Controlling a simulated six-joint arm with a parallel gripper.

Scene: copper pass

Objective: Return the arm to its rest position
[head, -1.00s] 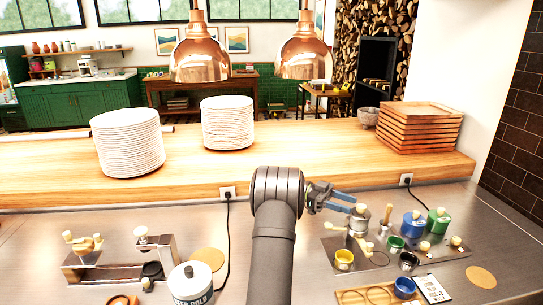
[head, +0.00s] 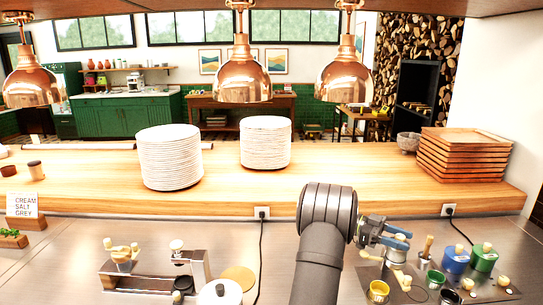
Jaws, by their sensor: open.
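My gripper (head: 398,241) is at the end of my dark grey arm (head: 322,240), right of the picture's middle. It points right, with its blue-tipped fingers apart and nothing seen between them. It appears above the left part of a metal board (head: 375,272) that bears small pots, and partly covers a metal canister there. I cannot tell whether it touches anything. A blue pot (head: 455,261), a green pot (head: 484,260) and a yellow pot (head: 379,291) stand near it.
A wooden shelf (head: 330,190) runs behind the steel counter (head: 70,260), with two plate stacks (head: 169,158) and a stack of wooden trays (head: 463,155). Copper lamps (head: 244,75) hang above. A metal stand (head: 150,285) is at front left.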

